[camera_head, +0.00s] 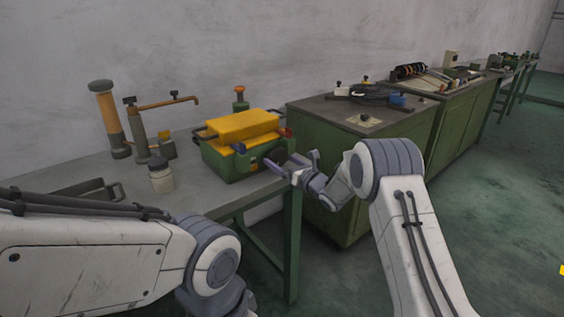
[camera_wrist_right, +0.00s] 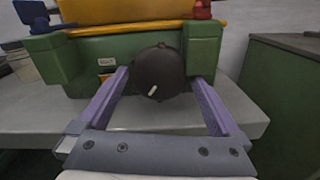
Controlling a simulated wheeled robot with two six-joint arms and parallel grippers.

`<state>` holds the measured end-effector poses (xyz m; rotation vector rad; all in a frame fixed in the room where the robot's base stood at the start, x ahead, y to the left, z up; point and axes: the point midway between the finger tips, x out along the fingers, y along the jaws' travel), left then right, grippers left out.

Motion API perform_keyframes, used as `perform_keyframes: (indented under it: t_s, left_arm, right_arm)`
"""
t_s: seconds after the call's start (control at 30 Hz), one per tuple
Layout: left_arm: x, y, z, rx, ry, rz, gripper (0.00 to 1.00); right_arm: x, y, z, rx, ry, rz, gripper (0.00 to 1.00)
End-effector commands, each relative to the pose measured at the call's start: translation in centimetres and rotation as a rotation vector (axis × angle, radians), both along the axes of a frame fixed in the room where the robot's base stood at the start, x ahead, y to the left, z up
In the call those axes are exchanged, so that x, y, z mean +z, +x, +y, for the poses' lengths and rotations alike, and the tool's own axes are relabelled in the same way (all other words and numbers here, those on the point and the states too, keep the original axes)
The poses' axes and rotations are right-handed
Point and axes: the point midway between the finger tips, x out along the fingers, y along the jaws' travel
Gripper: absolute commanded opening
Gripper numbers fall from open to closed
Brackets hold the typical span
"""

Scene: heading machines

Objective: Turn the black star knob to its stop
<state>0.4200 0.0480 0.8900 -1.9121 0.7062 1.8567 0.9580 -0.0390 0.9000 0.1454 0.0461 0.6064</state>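The black knob (camera_wrist_right: 158,72) sits on the front of a green machine with a yellow top. It looks round in the right wrist view and bears a short white mark low on its face. My right gripper (camera_wrist_right: 158,78) has its two purple fingers apart, one on each side of the knob, with narrow gaps seeming to show. In the head view my right gripper (camera_head: 284,167) is at the right end of the green machine (camera_head: 225,163), and the knob (camera_head: 279,155) shows dark beside it. My left arm enters from the left; its gripper is out of frame.
The machine stands on a grey table (camera_head: 195,190) with a white jar (camera_head: 161,178), a dark tray (camera_head: 85,188) and orange-grey tools (camera_head: 108,118) to the left. A green cabinet (camera_head: 345,190) stands close on the right.

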Motion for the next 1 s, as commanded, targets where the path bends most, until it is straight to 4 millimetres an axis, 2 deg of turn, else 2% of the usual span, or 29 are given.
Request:
perform_keyframes:
  t_s: [0.03, 0.17, 0.2, 0.47, 1.0]
  left_arm:
    - [0.0, 0.0, 0.0, 0.0, 0.0, 0.0, 0.45]
    - [0.0, 0.0, 0.0, 0.0, 0.0, 0.0, 0.45]
    - [0.0, 0.0, 0.0, 0.0, 0.0, 0.0, 0.45]
    - [-0.8, 0.0, 0.0, 0.0, 0.0, 0.0, 0.45]
    - [-5.2, 0.0, 0.0, 0.0, 0.0, 0.0, 0.45]
  right_arm:
    - [0.0, 0.0, 0.0, 0.0, 0.0, 0.0, 0.85]
    - [0.0, 0.0, -0.1, 0.0, 0.0, 0.0, 0.35]
    - [0.0, 0.0, -0.1, 0.0, 0.001, -0.001, 0.33]
    - [-0.1, 0.0, -0.1, 0.0, 0.031, 0.02, 0.33]
    - [-0.2, -0.1, -0.1, -0.001, 0.325, 0.233, 0.33]
